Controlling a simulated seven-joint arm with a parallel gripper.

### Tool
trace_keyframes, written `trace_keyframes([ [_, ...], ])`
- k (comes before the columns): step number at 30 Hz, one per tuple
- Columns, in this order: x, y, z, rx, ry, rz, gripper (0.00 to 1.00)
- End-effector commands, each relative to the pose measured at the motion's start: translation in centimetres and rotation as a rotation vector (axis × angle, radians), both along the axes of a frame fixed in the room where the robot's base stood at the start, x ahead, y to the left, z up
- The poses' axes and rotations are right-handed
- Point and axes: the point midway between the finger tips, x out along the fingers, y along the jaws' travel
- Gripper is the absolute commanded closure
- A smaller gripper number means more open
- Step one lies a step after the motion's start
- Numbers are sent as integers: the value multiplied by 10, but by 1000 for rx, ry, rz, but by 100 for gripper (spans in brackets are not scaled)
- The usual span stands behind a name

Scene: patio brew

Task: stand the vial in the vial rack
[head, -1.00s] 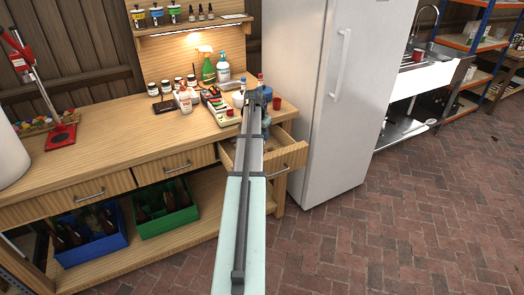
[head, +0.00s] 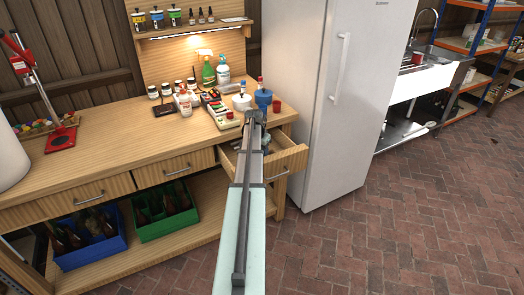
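My gripper (head: 255,118) is at the far end of my arm, over the front edge of the bench and the open drawer. Its fingers are too small and too hidden by my own arm to show whether they are open or hold anything. Behind it on the bench stands a blue container (head: 263,98), with a slim upright red-topped thing (head: 260,79) at it; I cannot tell whether this is the vial. Left of it lies a long pale tray (head: 217,108) with small coloured items. I cannot single out the vial rack with certainty.
A white tub (head: 241,102) and a red cup (head: 277,106) flank the blue container. Spray bottles (head: 209,71) stand behind. The drawer (head: 282,160) is pulled out below my gripper. A white fridge (head: 335,100) stands close on the right. The bench's left middle is clear.

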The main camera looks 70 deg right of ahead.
Motion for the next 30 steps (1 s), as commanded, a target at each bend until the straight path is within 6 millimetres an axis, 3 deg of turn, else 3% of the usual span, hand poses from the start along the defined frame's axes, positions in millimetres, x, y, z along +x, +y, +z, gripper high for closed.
trace_keyframes([
  [9,0,0,-1,0,0,0,45],
  [20,0,1,5,0,0,0,45],
  [30,5,15,58,-2,0,1,45],
])
